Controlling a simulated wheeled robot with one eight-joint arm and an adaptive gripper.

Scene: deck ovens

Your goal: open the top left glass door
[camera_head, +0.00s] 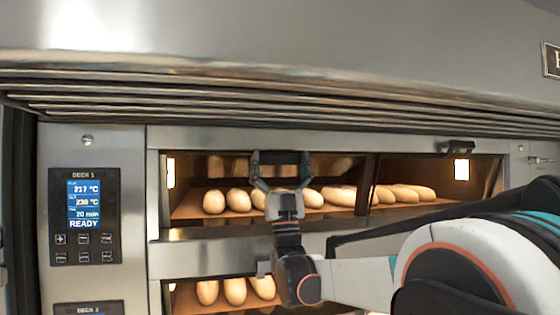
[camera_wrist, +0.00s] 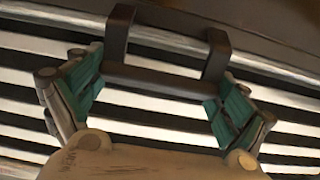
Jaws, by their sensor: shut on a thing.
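The top left glass door (camera_head: 235,172) belongs to the upper deck, with pale loaves showing behind it. Its dark bracket-shaped handle (camera_head: 280,156) is near the top of the opening. The handle also shows close up in the wrist view (camera_wrist: 155,80), as a bar on two posts. My gripper (camera_head: 280,180) is at this handle, coming from below. In the wrist view its teal-padded fingers (camera_wrist: 160,97) stand at the two ends of the bar, shut on it. I cannot tell how far the door stands from its frame.
The top right glass door (camera_head: 425,175) has its own dark handle (camera_head: 457,147). A control panel (camera_head: 85,215) reading READY is at the left. A slatted metal hood (camera_head: 280,100) juts out above. A lower deck with loaves (camera_head: 235,292) lies below.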

